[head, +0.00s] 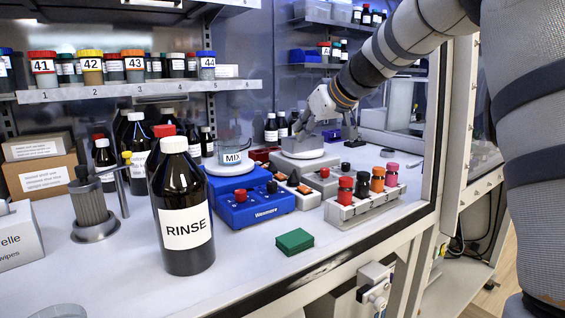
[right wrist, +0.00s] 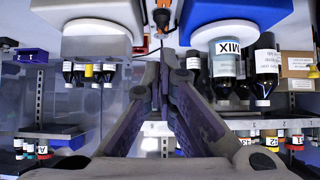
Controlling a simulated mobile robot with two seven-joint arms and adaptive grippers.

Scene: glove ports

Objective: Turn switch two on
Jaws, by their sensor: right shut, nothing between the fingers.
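My left gripper is not in view.
A MIX beaker (head: 232,153) stands on the blue stirrer. A rack (head: 364,205) of coloured-cap vials stands at right. A tall RINSE bottle (head: 182,215) and a green block (head: 294,241) are in front. A shelf (head: 130,90) of jars hangs above at left. The front right bench is clear.

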